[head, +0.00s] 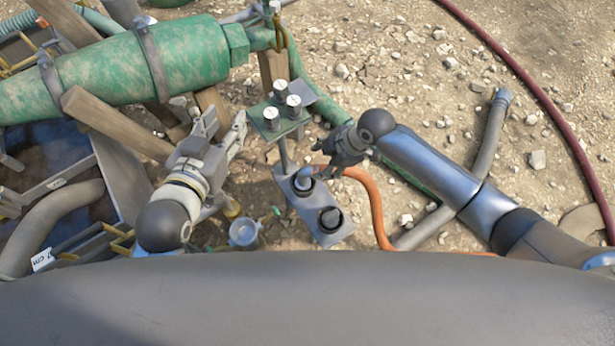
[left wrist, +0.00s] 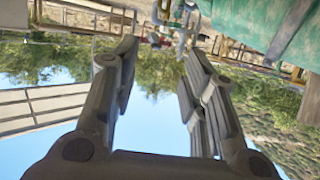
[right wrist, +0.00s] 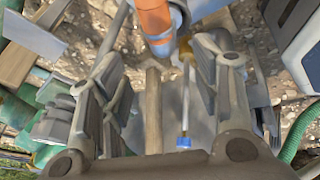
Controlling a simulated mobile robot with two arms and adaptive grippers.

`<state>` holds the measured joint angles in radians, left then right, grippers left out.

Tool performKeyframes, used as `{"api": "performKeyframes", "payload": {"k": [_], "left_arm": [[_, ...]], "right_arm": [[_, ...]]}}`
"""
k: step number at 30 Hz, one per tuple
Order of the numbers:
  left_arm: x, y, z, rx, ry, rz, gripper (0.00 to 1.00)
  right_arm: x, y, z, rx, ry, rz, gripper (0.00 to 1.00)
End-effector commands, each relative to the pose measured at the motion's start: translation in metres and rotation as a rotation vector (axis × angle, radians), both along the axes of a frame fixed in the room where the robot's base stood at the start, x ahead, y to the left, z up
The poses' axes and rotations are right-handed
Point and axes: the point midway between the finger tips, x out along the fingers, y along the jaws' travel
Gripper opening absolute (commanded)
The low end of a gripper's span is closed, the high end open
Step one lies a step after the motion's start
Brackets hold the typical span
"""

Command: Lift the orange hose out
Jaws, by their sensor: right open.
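The orange hose (head: 375,205) curves up from the ground in the head view. Its grey end fitting (head: 306,173) is at the upper port of a grey two-port block (head: 318,238); I cannot tell how deep it sits. My right gripper (head: 326,152) is just above the hose end, partly covering it. In the right wrist view the orange hose (right wrist: 154,16) and its blue-grey fitting (right wrist: 166,44) show between and beyond the open fingers, not clasped. My left gripper (head: 240,128) is open and empty, left of the block; its spread fingers (left wrist: 158,62) show in the left wrist view.
A post with several white-capped cylinders (head: 283,110) rises beside the block. A large green pipe (head: 120,72) on wooden beams (head: 118,124) lies at upper left. A grey hose (head: 488,145) and dark red hose (head: 530,85) lie on stony ground at right.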

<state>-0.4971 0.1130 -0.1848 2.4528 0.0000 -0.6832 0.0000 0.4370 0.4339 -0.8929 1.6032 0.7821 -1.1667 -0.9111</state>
Motion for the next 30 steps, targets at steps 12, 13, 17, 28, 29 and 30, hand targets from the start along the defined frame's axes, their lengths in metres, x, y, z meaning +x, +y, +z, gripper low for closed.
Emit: {"api": "performKeyframes", "payload": {"k": [12, 13, 17, 28, 29, 30], "left_arm": [[0.015, -0.013, 0.058, -0.08, -0.319, -0.021, 0.4], [0.015, -0.013, 0.06, -0.083, -0.33, -0.022, 0.4], [0.015, -0.014, 0.066, -0.09, -0.358, -0.023, 0.4], [0.008, -0.019, 0.114, -0.162, -0.626, -0.039, 0.4], [0.006, -0.019, 0.119, -0.169, -0.653, -0.04, 0.4], [0.004, -0.02, 0.125, -0.179, -0.689, -0.043, 0.4]], "right_arm": [[0.005, 0.014, -0.032, 0.001, 0.0, -0.001, 0.57], [0.006, 0.014, -0.033, 0.001, -0.001, -0.003, 0.57], [0.006, 0.016, -0.035, 0.001, -0.001, -0.003, 0.57], [0.007, 0.027, -0.054, 0.003, 0.0, -0.003, 0.57], [0.007, 0.028, -0.056, 0.002, 0.0, -0.002, 0.57], [0.007, 0.029, -0.058, 0.003, -0.001, -0.002, 0.57]]}}
